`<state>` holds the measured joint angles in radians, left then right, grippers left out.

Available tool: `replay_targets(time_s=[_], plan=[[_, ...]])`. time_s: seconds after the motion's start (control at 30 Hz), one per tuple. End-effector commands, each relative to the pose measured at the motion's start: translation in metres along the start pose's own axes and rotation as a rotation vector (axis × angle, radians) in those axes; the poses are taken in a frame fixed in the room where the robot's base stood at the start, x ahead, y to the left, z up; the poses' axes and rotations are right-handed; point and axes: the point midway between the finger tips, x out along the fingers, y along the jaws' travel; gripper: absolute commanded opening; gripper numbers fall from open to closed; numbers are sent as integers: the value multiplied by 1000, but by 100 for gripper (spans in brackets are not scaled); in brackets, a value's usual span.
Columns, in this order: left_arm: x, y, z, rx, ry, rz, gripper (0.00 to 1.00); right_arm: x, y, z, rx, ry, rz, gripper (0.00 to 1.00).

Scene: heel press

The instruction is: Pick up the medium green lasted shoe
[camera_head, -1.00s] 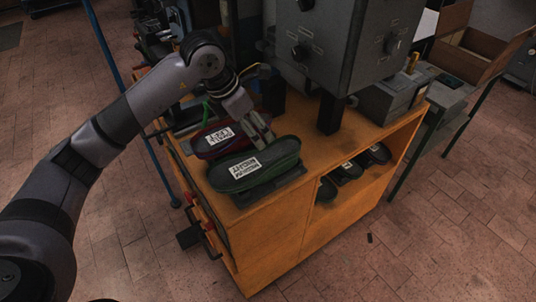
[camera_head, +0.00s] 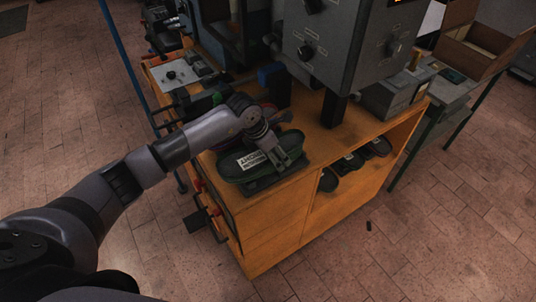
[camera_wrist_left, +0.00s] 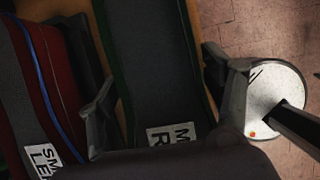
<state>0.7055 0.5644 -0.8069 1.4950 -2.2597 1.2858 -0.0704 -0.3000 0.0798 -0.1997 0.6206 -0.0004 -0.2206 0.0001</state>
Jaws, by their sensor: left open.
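The medium green shoe (camera_head: 262,160) lies on its stand at the near left corner of the orange bench, its white label facing up. My left gripper (camera_head: 278,157) is over the middle of this shoe and hides part of it. In the left wrist view the shoe (camera_wrist_left: 150,60) has a dark upward face and green edges. The open fingers (camera_wrist_left: 160,70) stand on either side of it, one in the gap beside the red shoe (camera_wrist_left: 55,75). I cannot tell whether they touch the green shoe. The red shoe is mostly hidden behind my arm in the head view.
The grey press housing (camera_head: 345,45) overhangs the orange bench (camera_head: 290,215) behind the shoes. Dark shoes (camera_head: 352,165) sit on the shelf at the bench's right. A grey box (camera_head: 390,95) stands on the bench's far right. Open brick floor lies in front.

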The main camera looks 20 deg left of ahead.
Motion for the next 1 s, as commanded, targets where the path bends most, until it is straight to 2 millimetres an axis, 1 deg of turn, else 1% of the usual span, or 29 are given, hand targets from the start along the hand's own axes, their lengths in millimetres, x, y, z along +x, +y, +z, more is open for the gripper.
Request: replay_targets(time_s=[0.03, 0.1, 0.2, 0.47, 1.0], plan=[[5, -1, 1, -3, 1, -3, 73, -7, 0, -1, 0, 0, 0, 70], [13, 0, 1, -2, 0, -2, 73, -8, 0, -1, 0, 0, 0, 70], [21, 0, 1, -1, 0, -1, 73, -10, 0, -1, 0, 0, 0, 70], [23, 0, 0, 0, -1, 0, 73, -9, 0, -1, 0, 0, 0, 70], [23, 0, 0, 0, -1, 1, 37, -9, 0, 0, 0, 0, -1, 70]])
